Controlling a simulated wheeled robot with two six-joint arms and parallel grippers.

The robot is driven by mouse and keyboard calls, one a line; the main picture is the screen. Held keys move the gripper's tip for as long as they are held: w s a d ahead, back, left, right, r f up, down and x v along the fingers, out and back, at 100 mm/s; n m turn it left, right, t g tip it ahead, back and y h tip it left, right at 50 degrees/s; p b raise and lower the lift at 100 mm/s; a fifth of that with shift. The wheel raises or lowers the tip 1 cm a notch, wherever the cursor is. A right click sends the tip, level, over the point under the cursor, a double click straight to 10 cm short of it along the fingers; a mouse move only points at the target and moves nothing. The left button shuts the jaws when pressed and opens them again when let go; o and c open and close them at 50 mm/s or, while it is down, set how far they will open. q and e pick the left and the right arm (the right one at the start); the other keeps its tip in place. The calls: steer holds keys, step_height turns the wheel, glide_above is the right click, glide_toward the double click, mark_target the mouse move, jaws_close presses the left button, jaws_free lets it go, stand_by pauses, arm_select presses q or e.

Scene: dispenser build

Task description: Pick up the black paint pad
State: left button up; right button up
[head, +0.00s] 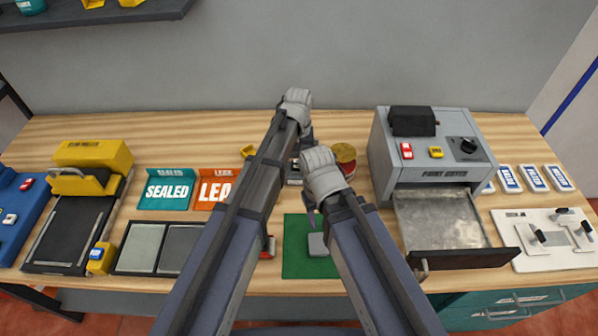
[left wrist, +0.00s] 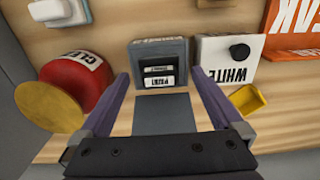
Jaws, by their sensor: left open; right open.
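In the left wrist view a dark slate box (left wrist: 178,51) with a black and white label, apparently the black paint pad, sits between the two finger lines of my left gripper (left wrist: 158,76). The fingers are apart and do not visibly grip it. A flat dark square shows below it, nearer my palm; I cannot tell whether it is part of the box. In the head view my left gripper (head: 303,143) is at the back middle of the bench, and the arms mostly hide the box. My right gripper (head: 314,215) is open, above or beside a grey block (head: 317,244) on a green mat (head: 295,262).
A white box (left wrist: 225,58) labelled WHITE and a yellow tray (left wrist: 250,98) stand on one side, a red round thing (left wrist: 78,82) with a yellow disc on the other. A grey machine (head: 437,155) with its drawer (head: 448,222) open stands right. A teal SEALED sign (head: 166,190) is left.

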arm_select(q)
steer(key=shift+f+b, duration=0.35)
steer(key=shift+f, duration=0.5)
arm_select(e)
steer(key=shift+f, duration=0.85)
arm_select(q)
steer(key=shift+r, duration=0.1)
steer(key=shift+c, duration=0.4)
arm_select(e)
steer(key=shift+r, duration=0.1)
arm_select(q)
steer(key=c, duration=1.3)
steer(key=shift+r, duration=0.1)
step_height(320, 180, up, 10)
steer(key=p, duration=1)
arm_select(e)
step_height(320, 180, up, 10)
